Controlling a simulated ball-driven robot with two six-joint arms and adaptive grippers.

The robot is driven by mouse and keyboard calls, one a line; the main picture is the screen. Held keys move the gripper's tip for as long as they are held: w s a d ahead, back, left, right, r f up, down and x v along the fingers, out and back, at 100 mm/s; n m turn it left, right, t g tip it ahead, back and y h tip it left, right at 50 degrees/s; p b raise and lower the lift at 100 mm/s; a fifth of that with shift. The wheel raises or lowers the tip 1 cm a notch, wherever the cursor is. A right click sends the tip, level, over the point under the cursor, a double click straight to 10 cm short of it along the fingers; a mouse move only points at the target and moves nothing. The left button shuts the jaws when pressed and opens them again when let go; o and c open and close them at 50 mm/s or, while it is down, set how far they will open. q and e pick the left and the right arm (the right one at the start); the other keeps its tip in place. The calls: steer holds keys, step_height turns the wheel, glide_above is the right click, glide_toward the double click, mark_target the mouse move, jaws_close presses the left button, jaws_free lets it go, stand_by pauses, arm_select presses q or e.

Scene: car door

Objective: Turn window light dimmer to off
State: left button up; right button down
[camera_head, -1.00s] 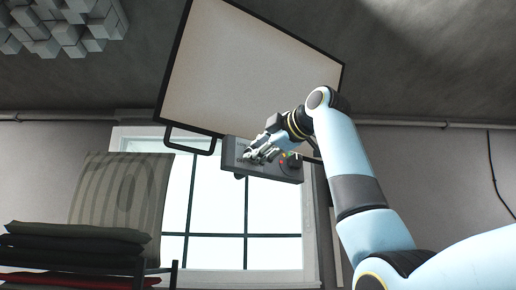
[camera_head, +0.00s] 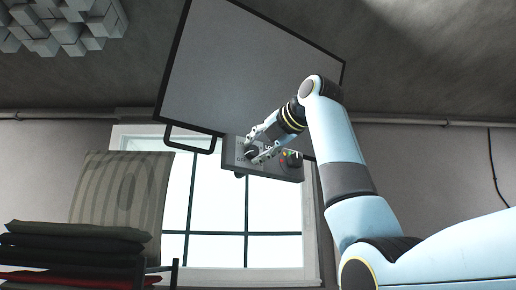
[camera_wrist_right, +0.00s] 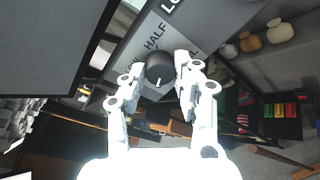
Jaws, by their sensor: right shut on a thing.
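The dimmer is a round black knob (camera_head: 250,154) on a grey control box (camera_head: 287,175) below the large light panel (camera_head: 250,75). In the right wrist view the knob (camera_wrist_right: 159,66) sits on a pale plate marked "HALF" and, partly cut off, "LO". A small white mark shows on its lower side, away from the "HALF" label. My right gripper (camera_head: 257,150) has one finger on each side of the knob and is shut on it; its fingers (camera_wrist_right: 160,66) also show in the wrist view. The light panel's face is grey. My left gripper is not in view.
A black handle (camera_head: 190,148) hangs from the panel's lower left. A window (camera_head: 220,235) is behind. Stacked cushions (camera_head: 75,245) are at lower left.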

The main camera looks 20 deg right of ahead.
steer(key=shift+f+n+h, duration=0.15)
steer(key=shift+n+h, duration=0.25)
steer(key=shift+n, duration=1.3)
steer(key=c, duration=1)
jaws_free()
steer(key=shift+s, duration=0.25)
steer(key=v, duration=1.1)
steer(key=shift+s, duration=0.25)
